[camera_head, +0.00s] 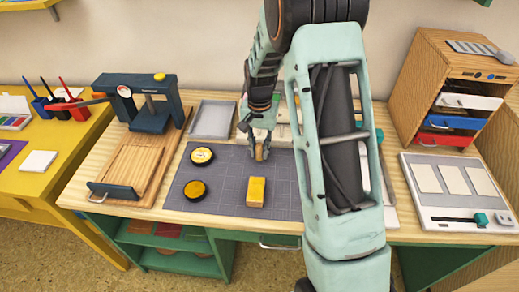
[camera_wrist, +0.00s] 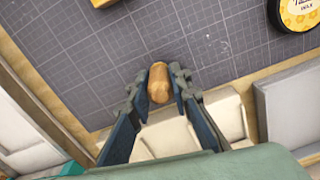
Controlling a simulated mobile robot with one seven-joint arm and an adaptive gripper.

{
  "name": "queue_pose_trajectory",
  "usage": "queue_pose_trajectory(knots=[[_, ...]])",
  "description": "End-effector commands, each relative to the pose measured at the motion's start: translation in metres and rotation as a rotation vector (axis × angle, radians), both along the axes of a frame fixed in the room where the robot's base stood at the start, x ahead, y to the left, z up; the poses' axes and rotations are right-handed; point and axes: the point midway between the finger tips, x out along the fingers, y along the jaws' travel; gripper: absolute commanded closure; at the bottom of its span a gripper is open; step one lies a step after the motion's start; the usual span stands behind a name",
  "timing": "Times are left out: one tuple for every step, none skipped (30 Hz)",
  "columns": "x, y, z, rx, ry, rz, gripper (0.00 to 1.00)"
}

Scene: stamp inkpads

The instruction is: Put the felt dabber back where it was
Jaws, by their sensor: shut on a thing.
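The felt dabber, a small wooden-coloured rounded piece (camera_wrist: 158,88), is between the two fingers of my gripper (camera_wrist: 159,87) in the wrist view. My gripper is shut on it. In the head view my gripper (camera_head: 261,146) points down over the back part of the grey gridded mat (camera_head: 225,170), and the dabber (camera_head: 260,154) shows at its tips. I cannot tell whether the dabber touches the mat. The mat also fills much of the wrist view (camera_wrist: 100,60).
On the mat are a round tin with a pale label (camera_head: 202,156), a black round pad with a yellow top (camera_head: 195,190) and a yellow block (camera_head: 256,191). A grey tray (camera_head: 197,132) lies behind. A press (camera_head: 150,113) stands left, a drawer cabinet (camera_head: 430,75) right.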

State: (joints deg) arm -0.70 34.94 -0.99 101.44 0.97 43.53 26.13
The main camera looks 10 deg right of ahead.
Motion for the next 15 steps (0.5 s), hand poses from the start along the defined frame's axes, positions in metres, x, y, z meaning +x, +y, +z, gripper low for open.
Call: queue_pose_trajectory(knots=[[0.0005, 0.0, 0.0005, 0.0, -0.002, 0.0, 0.98], [0.0006, -0.0001, 0.0008, 0.0, -0.002, 0.0, 0.98], [0.0005, 0.0, 0.0009, 0.0, -0.002, 0.0, 0.98], [0.0004, 0.0, 0.0009, 0.0, -0.002, 0.0, 0.98], [0.0004, -0.0001, 0.0009, 0.0, -0.002, 0.0, 0.98], [0.0004, -0.0001, 0.0003, 0.0, -0.001, 0.0, 0.98], [0.0003, 0.0, -0.0006, 0.0, -0.001, 0.0, 0.98], [0.0003, -0.0001, -0.0018, 0.0, -0.001, 0.0, 0.98], [0.0003, -0.0001, -0.0033, 0.0, -0.001, 0.0, 0.98], [0.0003, -0.0001, -0.0043, 0.0, -0.001, 0.0, 0.98], [0.0004, -0.0002, -0.0034, 0.0, -0.002, 0.0, 0.79], [0.0003, -0.0001, -0.003, 0.0, -0.001, 0.0, 0.75], [0.0003, -0.0001, -0.0029, 0.0, -0.001, 0.0, 0.72], [0.0002, -0.0001, -0.0029, 0.0, -0.001, 0.0, 0.68], [0.0002, -0.0001, -0.0029, 0.0, -0.001, 0.0, 0.64]])
